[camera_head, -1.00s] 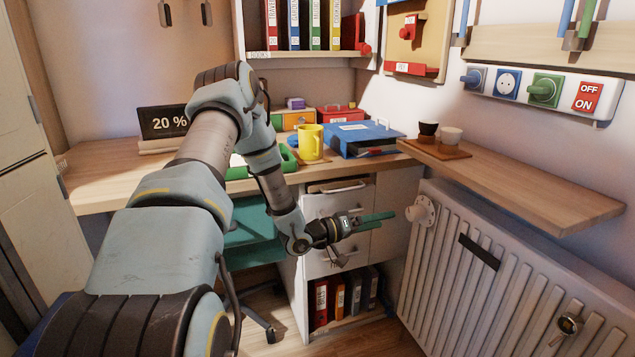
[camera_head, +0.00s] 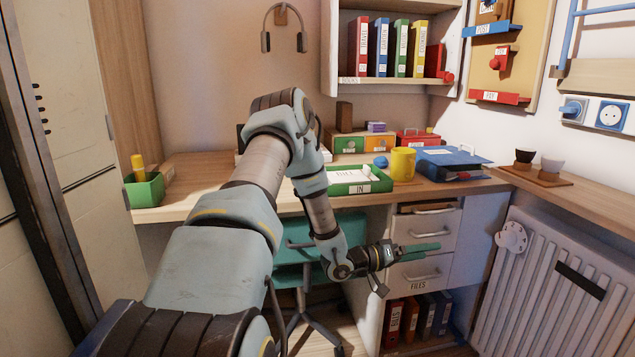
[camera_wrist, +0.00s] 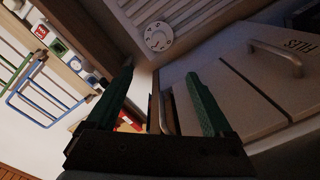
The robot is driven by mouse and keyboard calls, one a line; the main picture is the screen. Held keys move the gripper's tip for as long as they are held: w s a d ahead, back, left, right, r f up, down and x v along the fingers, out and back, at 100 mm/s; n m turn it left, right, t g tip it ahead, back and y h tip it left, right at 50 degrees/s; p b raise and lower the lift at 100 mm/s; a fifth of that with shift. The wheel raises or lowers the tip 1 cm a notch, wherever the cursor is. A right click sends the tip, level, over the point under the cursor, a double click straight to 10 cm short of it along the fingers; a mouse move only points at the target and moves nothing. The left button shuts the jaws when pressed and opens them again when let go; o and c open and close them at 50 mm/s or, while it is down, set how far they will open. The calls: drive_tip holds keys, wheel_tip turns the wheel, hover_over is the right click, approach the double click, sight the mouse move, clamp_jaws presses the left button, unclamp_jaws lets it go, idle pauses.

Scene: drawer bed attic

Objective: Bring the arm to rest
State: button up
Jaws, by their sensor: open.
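My gripper (camera_head: 422,252) has green fingers and is in front of the white drawer cabinet, pointing right in the head view. In the wrist view my gripper (camera_wrist: 165,95) shows its two fingers spread apart with nothing between them. My arm reaches from the lower left, bends above the desk edge and comes down to the cabinet. The top drawer (camera_head: 425,229) looks slightly open, and its handle shows behind the fingers in the wrist view. I cannot tell how close the fingers are to the drawer fronts.
A radiator (camera_head: 540,290) with a white dial (camera_head: 511,237) stands at the right. A teal chair (camera_head: 300,240) is behind my forearm.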

drive_tip(key=w+a+r+t+y, duration=0.1)
drive_tip(key=w+a+t+y, duration=0.3)
drive_tip(key=a+y, duration=0.5)
drive_tip(key=s+a+r+n+g+y, duration=0.1)
drive_tip(key=a+r+y, duration=0.1)
drive_tip(key=a, duration=0.4)
drive_tip(key=s+a+r+y, duration=0.1)
drive_tip(key=a+y, duration=0.2)
drive_tip(key=a, duration=0.4)
drive_tip(key=s+a+r+n+g+y, duration=0.25)
drive_tip(key=s+a, duration=0.35)
drive_tip(key=s, duration=0.4)
drive_tip(key=s+a+r+n+g+y, duration=0.1)
drive_tip(key=s+a+r+g, duration=0.3)
drive_tip(key=s, duration=0.6)
wheel_tip(320, 180, up, 21)
drive_tip(key=a+t+p, duration=0.1)
drive_tip(key=p, duration=2)
drive_tip(key=shift+w+f, duration=0.2)
drive_tip(key=shift+w, duration=0.25)
